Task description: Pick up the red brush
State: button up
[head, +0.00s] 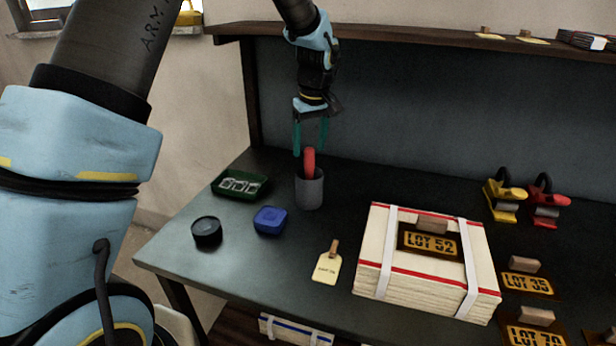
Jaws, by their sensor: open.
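A red handle (309,162), likely that of the red brush, stands upright out of a grey cup (309,192) near the back left of the dark table. The lower part of the brush is hidden inside the cup. My gripper (310,150) points down from above, with its teal fingers apart. The fingertips are close to the top of the red handle. In this view the handle's top overlaps the space between the fingers. I cannot tell exactly how far in depth the fingers are from it.
Left of the cup are a green tray (226,193), a blue box (270,220) and a black round tin (207,231). A tag (327,268) lies in front. A strapped stack marked LOT 52 (385,262) stands right. Red and yellow clamps are farther right. A shelf (420,37) runs above.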

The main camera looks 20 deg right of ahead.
aim_at(309, 160)
jog(key=shift+w+a+f+p, duration=0.1)
jog(key=shift+f+p, duration=0.45)
jog(key=shift+f, duration=0.7)
jog(key=shift+w+f+p, duration=0.1)
jog(key=shift+f+p, duration=0.4)
jog(key=shift+f, duration=0.75)
jog(key=shift+c, duration=0.3)
grip_shut()
